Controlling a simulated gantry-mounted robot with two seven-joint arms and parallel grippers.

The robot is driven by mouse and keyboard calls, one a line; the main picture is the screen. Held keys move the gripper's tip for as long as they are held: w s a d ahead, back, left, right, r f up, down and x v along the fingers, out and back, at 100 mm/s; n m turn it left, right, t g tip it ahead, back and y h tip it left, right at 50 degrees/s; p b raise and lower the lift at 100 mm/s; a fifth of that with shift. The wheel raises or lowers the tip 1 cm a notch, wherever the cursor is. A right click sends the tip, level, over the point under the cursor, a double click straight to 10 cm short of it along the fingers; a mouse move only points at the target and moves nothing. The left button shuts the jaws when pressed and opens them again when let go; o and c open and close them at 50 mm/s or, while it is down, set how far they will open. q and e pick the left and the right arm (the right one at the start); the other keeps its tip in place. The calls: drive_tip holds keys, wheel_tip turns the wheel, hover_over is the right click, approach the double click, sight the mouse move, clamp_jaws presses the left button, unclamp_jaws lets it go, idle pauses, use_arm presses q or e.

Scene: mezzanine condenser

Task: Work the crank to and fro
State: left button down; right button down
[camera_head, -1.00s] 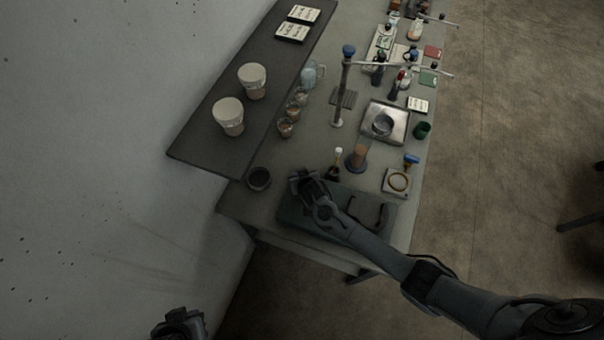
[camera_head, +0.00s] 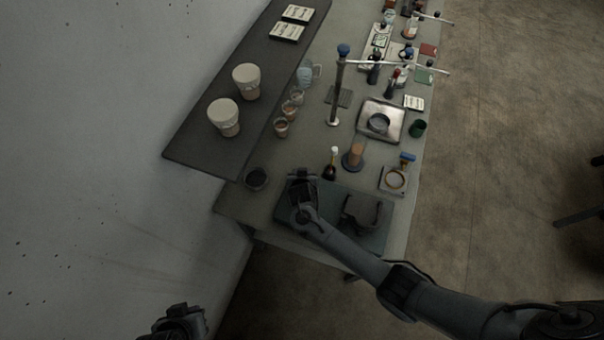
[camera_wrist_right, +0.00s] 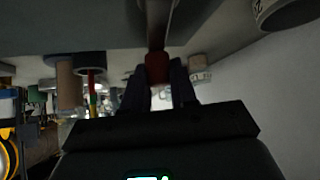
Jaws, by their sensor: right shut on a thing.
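In the right wrist view a dark red knob (camera_wrist_right: 157,66) on a narrow grey bar (camera_wrist_right: 160,22), which looks like the crank and its handle, sits between the fingers of my right gripper (camera_wrist_right: 160,80). The gripper is shut on the knob. In the head view my right gripper (camera_head: 302,182) is over the left part of a dark teal base (camera_head: 290,215) at the near end of the bench, and hides the crank. A dark block-like thing (camera_head: 362,211) stands on the base to its right. My left gripper (camera_head: 180,322) is at the bottom left, away from the bench; its jaws are unclear.
A raised dark shelf (camera_head: 200,152) with pale cups (camera_head: 224,118) lies to the left.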

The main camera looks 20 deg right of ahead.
drive_tip(key=c, duration=0.9)
unclamp_jaws()
drive_tip(key=shift+d, duration=0.1)
drive_tip(key=shift+r, duration=0.1)
drive_tip(key=p+v, duration=0.1)
drive_tip(key=v, duration=0.9)
drive_tip(key=shift+s+a+r, duration=0.2)
drive_tip(key=shift+s+a, duration=0.05)
drive_tip(key=shift+s, duration=0.05)
